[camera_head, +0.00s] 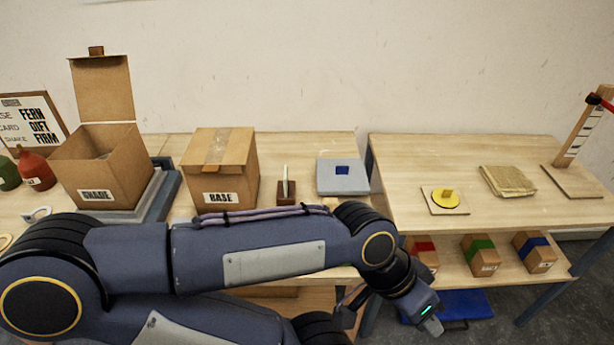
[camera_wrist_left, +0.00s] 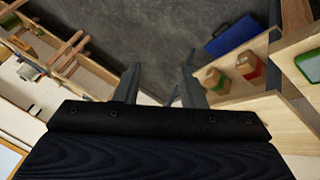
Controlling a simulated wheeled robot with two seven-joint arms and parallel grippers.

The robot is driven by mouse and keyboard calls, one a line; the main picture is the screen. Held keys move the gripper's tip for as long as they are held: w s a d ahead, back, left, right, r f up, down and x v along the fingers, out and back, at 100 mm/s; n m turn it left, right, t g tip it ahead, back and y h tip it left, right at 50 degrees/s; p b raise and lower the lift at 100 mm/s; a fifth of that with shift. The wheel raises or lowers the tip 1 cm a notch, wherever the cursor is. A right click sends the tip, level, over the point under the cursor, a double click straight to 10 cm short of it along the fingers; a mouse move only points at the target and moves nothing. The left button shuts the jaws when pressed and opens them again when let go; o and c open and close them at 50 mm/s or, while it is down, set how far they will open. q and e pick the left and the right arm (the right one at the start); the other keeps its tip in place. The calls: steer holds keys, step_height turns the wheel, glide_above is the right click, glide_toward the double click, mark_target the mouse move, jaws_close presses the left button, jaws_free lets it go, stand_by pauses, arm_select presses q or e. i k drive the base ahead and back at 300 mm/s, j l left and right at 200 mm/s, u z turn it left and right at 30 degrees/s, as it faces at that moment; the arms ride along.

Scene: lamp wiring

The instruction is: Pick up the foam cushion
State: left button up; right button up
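No thing in view is labelled as a foam cushion. A flat grey pad with a blue square on it (camera_head: 343,178) lies on the left table and may be the cushion; I cannot tell for sure. Another grey slab (camera_head: 160,198) lies under the open SHADE box. My left gripper (camera_head: 432,318) hangs low in front of the gap between the tables, below the table tops and away from both pads. In the left wrist view its two fingers (camera_wrist_left: 160,88) stand apart with only floor seen between them. My right gripper is not in view.
The SHADE box (camera_head: 108,170) and closed BASE box (camera_head: 220,172) stand on the left table. A yellow disc (camera_head: 445,199), a tan folded stack (camera_head: 508,181) and a wooden post (camera_head: 583,135) are on the right table. Coloured-label boxes (camera_head: 481,255) sit on its lower shelf.

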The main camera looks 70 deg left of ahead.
mark_target(335, 177)
steer(key=i+u, duration=0.1)
steer(key=u, duration=0.35)
steer(key=i+u, duration=0.1)
steer(key=u, duration=0.75)
steer(key=i+l+u, duration=0.15)
steer(key=u, duration=0.3)
steer(key=l+u, duration=0.1)
steer(key=u, duration=0.3)
steer(key=i+l+u, duration=0.1)
steer(key=u, duration=0.35)
steer(key=i+l+u, duration=0.15)
steer(key=u, duration=0.35)
steer(key=i+l+u, duration=0.1)
steer(key=l+u, duration=0.15)
steer(key=u, duration=0.25)
steer(key=l+u, duration=0.25)
steer(key=u, duration=0.2)
steer(key=i, duration=0.05)
